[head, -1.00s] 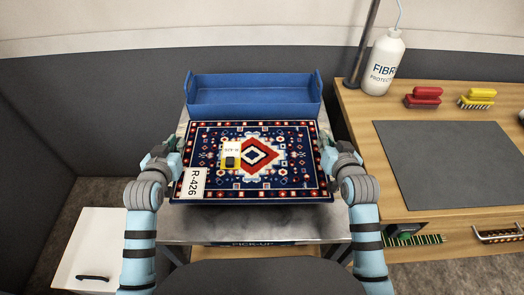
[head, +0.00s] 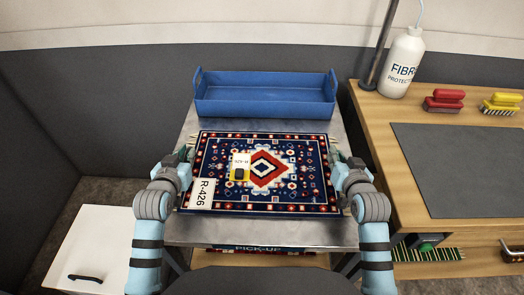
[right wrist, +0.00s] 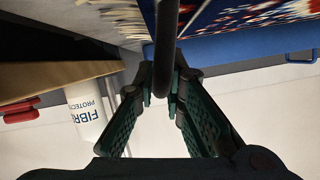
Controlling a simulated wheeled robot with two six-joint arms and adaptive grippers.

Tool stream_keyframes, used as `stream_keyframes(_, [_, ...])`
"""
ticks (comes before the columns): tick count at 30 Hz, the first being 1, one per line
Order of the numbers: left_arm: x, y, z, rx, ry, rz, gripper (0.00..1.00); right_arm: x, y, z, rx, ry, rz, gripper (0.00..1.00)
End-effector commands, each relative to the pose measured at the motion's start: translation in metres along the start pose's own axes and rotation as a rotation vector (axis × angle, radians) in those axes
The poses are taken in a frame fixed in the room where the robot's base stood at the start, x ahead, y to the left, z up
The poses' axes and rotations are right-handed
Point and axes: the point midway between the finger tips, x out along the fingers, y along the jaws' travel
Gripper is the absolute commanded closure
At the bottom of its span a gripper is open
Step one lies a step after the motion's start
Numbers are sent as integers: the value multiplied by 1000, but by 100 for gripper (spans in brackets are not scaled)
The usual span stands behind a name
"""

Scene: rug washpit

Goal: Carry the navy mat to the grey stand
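The navy mat (head: 225,145), patterned in red and white with a white R-426 label, lies flat and level over the grey stand (head: 290,235) in the head view. Whether it touches the metal top is hard to tell. My left gripper (head: 187,155) is at the mat's left edge and appears closed on it; its fingertips are small and partly hidden. My right gripper (head: 338,156) is at the right edge. In the right wrist view, the right gripper (right wrist: 165,95) has its fingers close on both sides of a dark bar along the mat's edge.
A blue tray (head: 265,100) stands at the back of the metal top, just behind the mat. A wooden bench (head: 370,120) at right holds a white bottle (head: 402,65), a red brush (head: 443,100), a yellow brush (head: 501,103) and a grey pad (head: 465,165). A white cabinet (head: 90,250) is at lower left.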

Motion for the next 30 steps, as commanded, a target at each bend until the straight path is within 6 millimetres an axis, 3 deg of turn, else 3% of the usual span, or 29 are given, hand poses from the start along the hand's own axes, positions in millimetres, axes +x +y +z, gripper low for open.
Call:
stream_keyframes(1, [0, -1, 1, 4, -5, -3, 81, 0, 2, 1, -4, -5, 4, 82])
stream_keyframes(3, [-1, -1, 0, 3, -5, -2, 71, -1, 1, 0, -3, -5, 3, 71])
stream_keyframes(14, [-7, 0, -1, 0, -5, 1, 71, -1, 0, -1, 1, -5, 0, 71])
stream_keyframes(17, [-24, 0, 0, 0, -5, 1, 71, -1, 0, -1, 2, -5, 0, 71])
stream_keyframes(24, [-90, 0, -1, 1, -5, 0, 71, -1, -1, -1, 2, -5, -1, 71])
stream_keyframes(30, [-119, 0, -1, 2, -6, 0, 71, -4, -1, -1, 2, -5, -1, 71])
